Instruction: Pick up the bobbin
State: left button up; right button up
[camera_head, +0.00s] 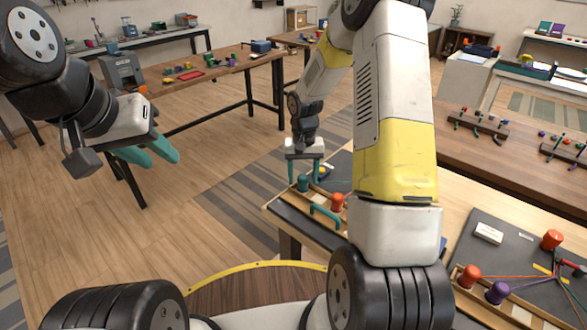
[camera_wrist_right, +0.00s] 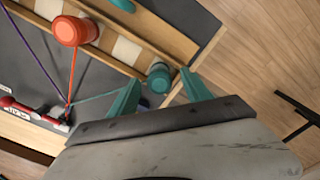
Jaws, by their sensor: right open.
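A teal bobbin (camera_head: 303,183) stands in the wooden rack at the table's near left corner. It also shows in the right wrist view (camera_wrist_right: 159,77), with a teal cord running left from it. My right gripper (camera_head: 305,174) is open above it, fingers pointing down. In the right wrist view the bobbin lies just beyond and between the fingertips (camera_wrist_right: 158,85); I see no grip on it. An orange bobbin (camera_wrist_right: 75,31) with an orange cord stands farther along the same rack. My left gripper (camera_head: 162,158) is empty and open, off to the left over the floor.
The wooden rack (camera_wrist_right: 135,35) has pale slots. A teal handle (camera_head: 325,214) is at its near side. On the right, another rack holds an orange bobbin (camera_head: 468,276) and a purple bobbin (camera_head: 497,292), with cords leading right. A white block (camera_head: 489,233) lies on the dark mat.

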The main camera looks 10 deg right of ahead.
jog(key=shift+f, duration=0.6)
grip_shut()
jog(key=shift+r, duration=0.2)
